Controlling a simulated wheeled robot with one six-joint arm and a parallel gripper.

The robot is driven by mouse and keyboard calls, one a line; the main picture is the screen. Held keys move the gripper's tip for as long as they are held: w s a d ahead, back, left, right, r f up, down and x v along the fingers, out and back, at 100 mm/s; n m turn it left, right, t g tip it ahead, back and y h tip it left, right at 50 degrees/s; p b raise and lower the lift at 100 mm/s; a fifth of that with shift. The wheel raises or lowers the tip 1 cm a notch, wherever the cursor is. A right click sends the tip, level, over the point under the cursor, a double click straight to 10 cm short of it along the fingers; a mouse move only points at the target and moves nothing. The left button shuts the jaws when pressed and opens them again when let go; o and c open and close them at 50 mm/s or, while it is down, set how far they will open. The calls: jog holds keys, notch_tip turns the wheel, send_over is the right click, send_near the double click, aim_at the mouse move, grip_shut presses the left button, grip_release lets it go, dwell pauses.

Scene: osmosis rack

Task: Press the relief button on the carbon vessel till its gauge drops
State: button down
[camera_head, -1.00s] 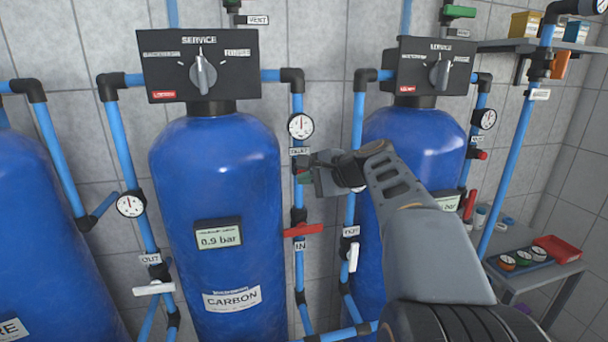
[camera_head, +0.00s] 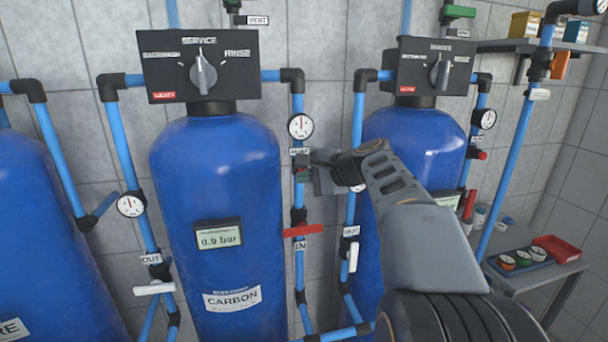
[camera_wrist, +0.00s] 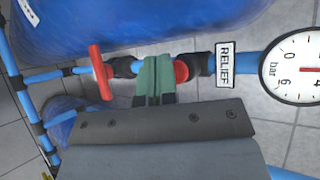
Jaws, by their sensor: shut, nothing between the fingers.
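The blue carbon vessel (camera_head: 218,262) stands left of centre in the head view, with a display (camera_head: 218,236) reading 0.9 bar. Its inlet gauge (camera_head: 300,126) is on the pipe to the right; in the wrist view the gauge (camera_wrist: 297,70) is cut by the right edge, with its red needle visible. The RELIEF label (camera_wrist: 224,63) sits between the gauge and the red relief button (camera_wrist: 181,71). My gripper (camera_wrist: 155,82) is shut and empty, its green fingertips just left of the button in the wrist view. I cannot tell whether they touch it. My gripper also shows in the head view (camera_head: 306,176).
A red-handled valve (camera_head: 302,231) is below my gripper on the same pipe. A second blue vessel (camera_head: 415,130) with its own pipe and gauge stands close behind my arm. A shelf (camera_head: 540,46) and a side table (camera_head: 535,275) are at the right.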

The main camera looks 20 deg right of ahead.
jog(key=shift+w+d, duration=0.1)
jog(key=shift+w, duration=0.4)
dwell(0.6)
jog(key=shift+s, duration=0.15)
dwell(0.9)
jog(key=shift+s, duration=0.75)
jog(key=shift+s+a+b, duration=0.2)
jog(key=shift+s+b, duration=0.2)
jog(key=shift+s, duration=0.4)
jog(key=shift+s+a+b, duration=0.25)
jog(key=shift+s+b, duration=0.2)
jog(key=shift+s, duration=0.4)
jog(key=shift+s+a+b, duration=0.2)
jog(key=shift+s+b, duration=0.2)
jog(key=shift+s, duration=0.4)
